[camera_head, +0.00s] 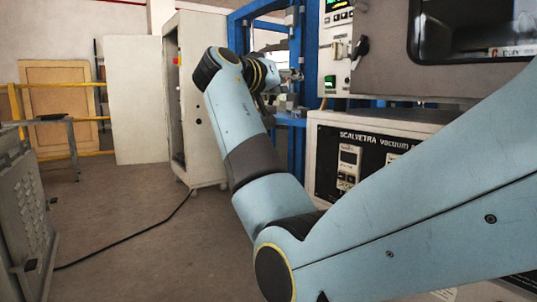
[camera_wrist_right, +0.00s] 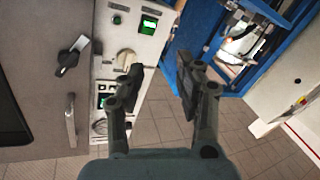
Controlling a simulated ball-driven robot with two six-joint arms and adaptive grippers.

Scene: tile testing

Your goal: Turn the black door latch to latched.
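The black door latch (camera_head: 361,46) sits at the left edge of the grey vacuum oven door (camera_head: 385,70) in the head view. The latch also shows in the right wrist view (camera_wrist_right: 69,59), at upper left, as a short dark lever slanting across the door edge. My right gripper (camera_wrist_right: 160,78) is open and empty, its two dark fingers well apart. It is to the right of the latch in that view and does not touch it. In the head view the right gripper (camera_head: 289,76) is small and partly hidden by its wrist. My left gripper is not in view.
A control panel (camera_head: 335,50) with green switches is beside the door, close to the right gripper's finger in the wrist view. A blue frame (camera_head: 309,50) stands behind the gripper. A white cabinet (camera_head: 203,90) stands further left. Open floor (camera_head: 130,210) lies at left, crossed by a black cable.

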